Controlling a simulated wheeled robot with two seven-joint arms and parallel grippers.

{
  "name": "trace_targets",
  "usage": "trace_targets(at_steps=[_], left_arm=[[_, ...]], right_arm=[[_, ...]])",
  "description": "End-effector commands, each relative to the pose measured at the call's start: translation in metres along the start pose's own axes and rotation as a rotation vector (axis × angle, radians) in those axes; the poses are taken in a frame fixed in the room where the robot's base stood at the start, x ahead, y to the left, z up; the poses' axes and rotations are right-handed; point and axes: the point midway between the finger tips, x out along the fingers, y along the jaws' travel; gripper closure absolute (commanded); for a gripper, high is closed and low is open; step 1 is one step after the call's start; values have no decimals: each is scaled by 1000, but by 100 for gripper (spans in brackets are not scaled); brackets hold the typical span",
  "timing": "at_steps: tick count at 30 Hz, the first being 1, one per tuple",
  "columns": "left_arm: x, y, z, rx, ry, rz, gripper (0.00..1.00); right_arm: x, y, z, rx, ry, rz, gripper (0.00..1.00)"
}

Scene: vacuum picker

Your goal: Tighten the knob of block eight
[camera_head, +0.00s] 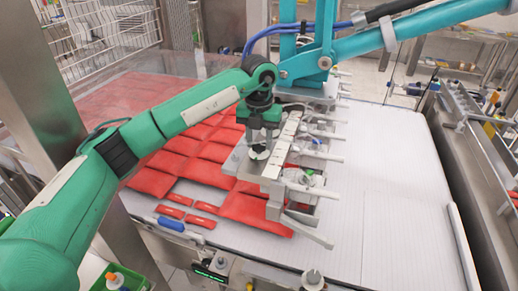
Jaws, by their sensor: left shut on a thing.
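The vacuum picker (290,130) is a long metal bar with a row of blocks, standing over red packets on the belt. My left gripper (259,150) comes down from above at the left side of the bar. It is shut on a small knob on the metal plate there, mostly hidden between the dark fingers. I cannot read a block number, so I cannot tell which block this is. My right gripper is not in view.
Red packets (195,165) cover the left part of the white belt (385,170); its right part is clear. A teal linkage (400,35) with blue hoses rises over the picker. Metal levers (308,228) stick out to the right. A blue-handled tool (171,224) lies at the front edge.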

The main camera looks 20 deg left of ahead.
Motion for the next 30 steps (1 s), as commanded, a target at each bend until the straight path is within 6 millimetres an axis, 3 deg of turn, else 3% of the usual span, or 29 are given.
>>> trace_targets(at_steps=[1,12,30], left_arm=[[4,0,1,43,-5,0,86],[3,0,1,395,-5,0,86],[0,0,1,964,-5,1,86]], right_arm=[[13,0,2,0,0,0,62],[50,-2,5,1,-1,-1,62],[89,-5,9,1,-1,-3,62]])
